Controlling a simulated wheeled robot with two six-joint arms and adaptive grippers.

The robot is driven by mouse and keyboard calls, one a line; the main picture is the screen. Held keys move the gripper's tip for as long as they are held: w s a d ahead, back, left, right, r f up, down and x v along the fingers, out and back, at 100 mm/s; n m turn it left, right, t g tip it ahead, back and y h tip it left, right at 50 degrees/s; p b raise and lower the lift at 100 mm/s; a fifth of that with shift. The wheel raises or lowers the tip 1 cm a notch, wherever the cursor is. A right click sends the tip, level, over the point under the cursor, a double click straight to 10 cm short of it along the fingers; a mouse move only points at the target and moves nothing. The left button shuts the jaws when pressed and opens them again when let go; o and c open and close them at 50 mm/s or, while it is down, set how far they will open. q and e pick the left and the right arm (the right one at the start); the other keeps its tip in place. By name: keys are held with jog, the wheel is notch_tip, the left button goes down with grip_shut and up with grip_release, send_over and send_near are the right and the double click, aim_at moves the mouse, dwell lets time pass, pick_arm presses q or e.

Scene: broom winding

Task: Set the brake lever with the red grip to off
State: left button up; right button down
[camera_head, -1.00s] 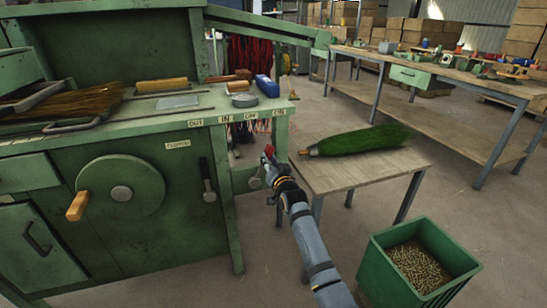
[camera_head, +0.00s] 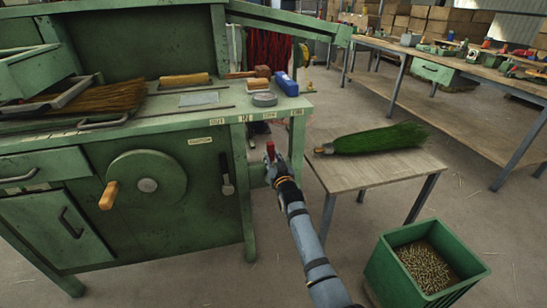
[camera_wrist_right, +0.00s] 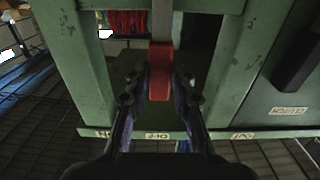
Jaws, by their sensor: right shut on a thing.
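The brake lever's red grip (camera_head: 270,150) stands below the front edge of the green machine bench, right of the clutch lever. My right gripper (camera_head: 273,165) is at it. In the right wrist view the red grip (camera_wrist_right: 160,72) is between the two fingers (camera_wrist_right: 160,85), which are shut on it. The grey lever bar (camera_wrist_right: 162,25) runs on from the grip. The grip lines up roughly with the OFF label (camera_wrist_right: 157,135) on the bench edge. The lever's pivot is hidden behind my gripper in the head view. My left gripper is not in view.
The clutch lever (camera_head: 226,178) and a crank wheel (camera_head: 146,185) are to the left on the machine front. A small table (camera_head: 350,176) with a green brush (camera_head: 380,139) stands close on the right. A green bin (camera_head: 388,272) is at lower right.

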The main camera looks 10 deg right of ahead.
jog(key=c, duration=1.1)
grip_release()
jog(key=shift+a, duration=0.15)
jog(key=s, duration=1.2)
jog(key=shift+d, duration=0.25)
